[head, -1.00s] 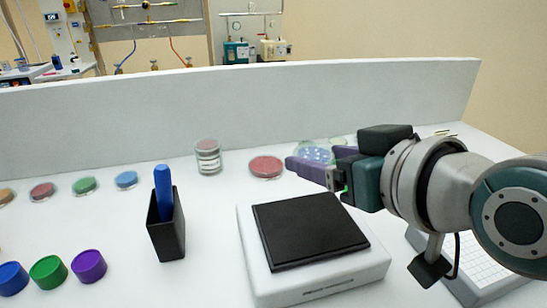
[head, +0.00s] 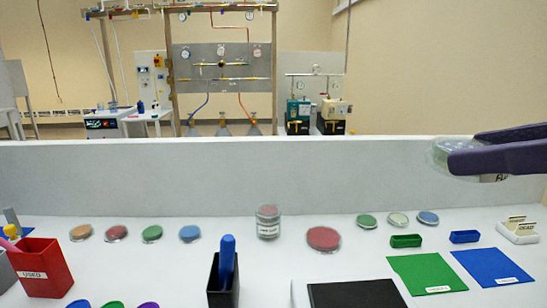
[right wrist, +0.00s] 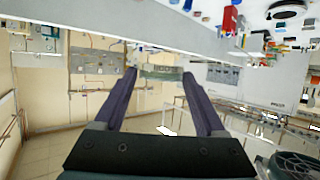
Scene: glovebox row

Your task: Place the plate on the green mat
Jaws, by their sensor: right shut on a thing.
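The plate (head: 440,152) is a clear round dish with pale contents. My right gripper (head: 465,150) is shut on it and holds it in the air at the upper right of the head view, level with the top of the back wall. The plate also shows between the fingertips in the right wrist view (right wrist: 160,74). The green mat (head: 425,273) lies flat and bare on the bench at the lower right, below the held plate. My left gripper is not in view.
A blue mat (head: 492,267) lies right of the green one. A green tray (head: 406,241), a blue tray (head: 465,237) and several dishes stand behind them. A black pad (head: 355,295) is on the left. The low white wall (head: 330,178) backs the bench.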

